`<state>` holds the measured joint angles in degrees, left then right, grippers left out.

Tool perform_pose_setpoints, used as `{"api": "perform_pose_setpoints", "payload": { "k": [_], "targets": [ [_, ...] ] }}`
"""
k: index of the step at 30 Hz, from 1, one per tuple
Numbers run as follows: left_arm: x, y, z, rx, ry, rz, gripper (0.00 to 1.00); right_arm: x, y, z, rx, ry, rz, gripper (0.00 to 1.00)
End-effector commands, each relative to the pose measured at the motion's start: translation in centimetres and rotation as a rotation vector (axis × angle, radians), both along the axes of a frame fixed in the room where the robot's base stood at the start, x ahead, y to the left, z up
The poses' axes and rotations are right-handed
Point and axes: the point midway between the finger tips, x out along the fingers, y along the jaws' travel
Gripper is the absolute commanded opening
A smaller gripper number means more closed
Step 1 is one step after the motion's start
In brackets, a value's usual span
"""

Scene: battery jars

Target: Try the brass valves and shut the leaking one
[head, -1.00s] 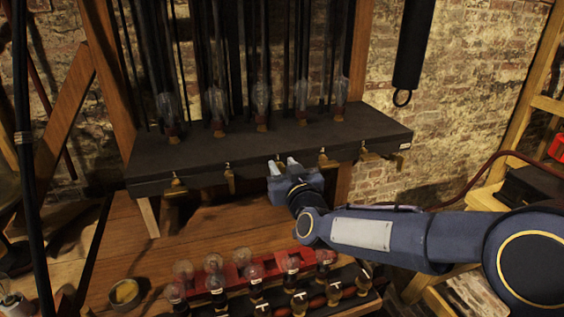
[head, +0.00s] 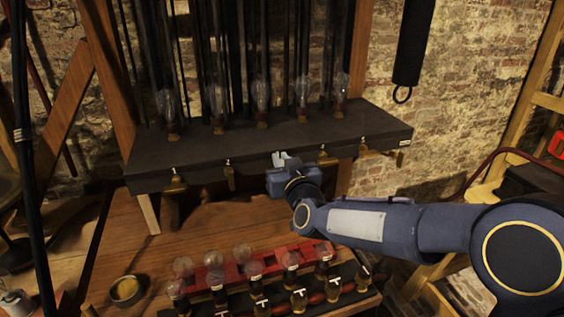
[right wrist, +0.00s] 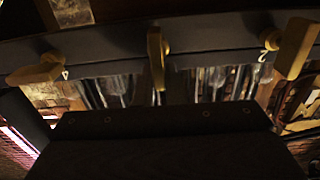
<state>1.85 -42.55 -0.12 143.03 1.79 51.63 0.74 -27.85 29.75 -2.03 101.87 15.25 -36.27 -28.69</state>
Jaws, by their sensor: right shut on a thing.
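A row of brass valves runs along the front edge of a dark shelf (head: 270,140). Two valves show on the left, the first (head: 175,183) and the second (head: 229,174); two more show on the right, the fourth (head: 326,157) and the fifth (head: 366,152). My right gripper (head: 284,159) is shut on the middle valve, which it mostly hides in the head view. The right wrist view shows the middle valve (right wrist: 157,55) with its handle lengthwise, and a valve to each side, left (right wrist: 38,72) and right (right wrist: 291,46). No leak can be made out. My left gripper is not in view.
Glass bulbs (head: 261,97) on dark rods stand above the shelf. Below, a wooden bench (head: 215,222) holds a red rack (head: 305,250), several small bulb-topped jars and a small bowl (head: 126,290). A black cylinder (head: 413,40) with a ring hangs at the right.

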Motion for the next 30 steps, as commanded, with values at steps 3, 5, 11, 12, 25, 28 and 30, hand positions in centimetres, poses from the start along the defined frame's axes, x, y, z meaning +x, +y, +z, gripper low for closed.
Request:
{"api": "perform_pose_setpoints", "payload": {
  "k": [3, 5, 11, 12, 25, 28, 30],
  "targets": [
    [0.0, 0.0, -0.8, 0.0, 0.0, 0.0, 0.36, 0.0, -0.1, -0.2, 0.034, 0.01, 0.0, 0.0],
    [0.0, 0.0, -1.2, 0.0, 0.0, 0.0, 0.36, 0.1, -0.2, -0.3, 0.061, 0.019, 0.0, 0.0],
    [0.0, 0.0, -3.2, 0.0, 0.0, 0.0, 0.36, 0.2, -0.6, -0.5, 0.194, 0.06, -0.001, 0.0],
    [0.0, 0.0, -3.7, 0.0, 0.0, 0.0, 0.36, 0.2, -0.6, -0.6, 0.228, 0.072, -0.001, 0.0],
    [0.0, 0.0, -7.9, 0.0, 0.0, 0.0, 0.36, 0.5, -1.5, -1.0, 0.616, 0.198, 0.0, 0.0],
    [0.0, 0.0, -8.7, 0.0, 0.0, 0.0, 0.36, 0.5, -1.7, -1.1, 0.707, 0.229, 0.0, 0.0],
    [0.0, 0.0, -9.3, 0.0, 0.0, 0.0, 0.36, 0.6, -1.8, -1.2, 0.769, 0.249, 0.0, 0.0]
  ]
}}
